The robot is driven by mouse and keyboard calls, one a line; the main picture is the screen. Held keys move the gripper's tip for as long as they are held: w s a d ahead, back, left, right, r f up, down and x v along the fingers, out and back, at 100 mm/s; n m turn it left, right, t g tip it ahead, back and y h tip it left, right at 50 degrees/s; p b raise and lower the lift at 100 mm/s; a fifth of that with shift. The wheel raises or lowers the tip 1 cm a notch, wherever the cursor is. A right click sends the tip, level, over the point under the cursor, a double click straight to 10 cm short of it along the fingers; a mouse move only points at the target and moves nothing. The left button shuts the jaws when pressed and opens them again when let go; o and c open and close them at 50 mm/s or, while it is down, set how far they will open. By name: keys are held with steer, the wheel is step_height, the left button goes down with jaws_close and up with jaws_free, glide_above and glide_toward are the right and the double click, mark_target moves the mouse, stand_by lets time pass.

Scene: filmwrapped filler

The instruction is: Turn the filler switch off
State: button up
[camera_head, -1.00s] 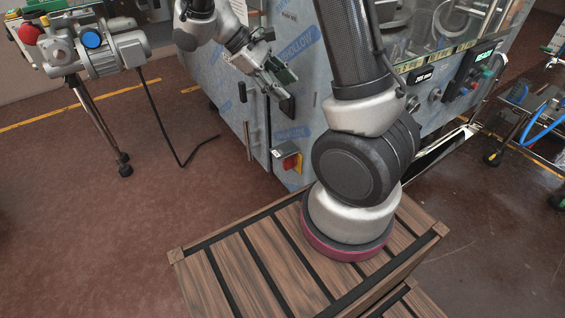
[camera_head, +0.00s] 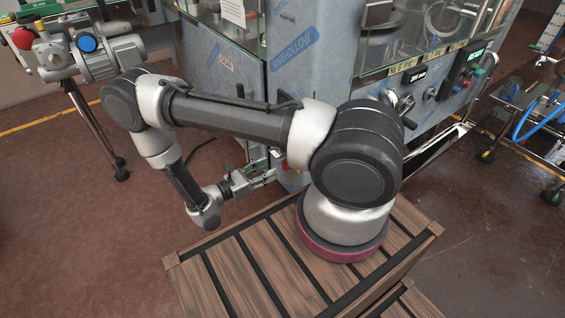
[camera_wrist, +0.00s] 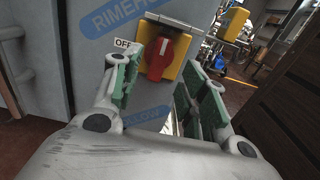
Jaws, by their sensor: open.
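The filler switch is a red rotary knob (camera_wrist: 160,58) on a yellow plate (camera_wrist: 178,56), fixed to the filler's grey wrapped side panel. An "OFF" label (camera_wrist: 122,43) sits at the upper left of the plate. The knob stands roughly upright, slightly tilted. My gripper (camera_wrist: 163,90) is open in the wrist view, with its green-padded fingers on the left and right of the switch; whether they touch it I cannot tell. In the head view my gripper (camera_head: 268,168) is low at the filler's front corner, and the switch is mostly hidden there by my gripper and arm.
The filler (camera_head: 300,60) stands behind, with a door handle (camera_head: 242,110) left of the switch. A motor unit (camera_head: 80,55) on a stand is at the left. A cart with blue hoses (camera_head: 530,110) is at the right. Brown floor is open at the left.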

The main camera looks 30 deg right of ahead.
steer(key=d, duration=0.7)
steer(key=shift+d, duration=0.25)
steer(key=shift+w, duration=0.1)
jaws_close()
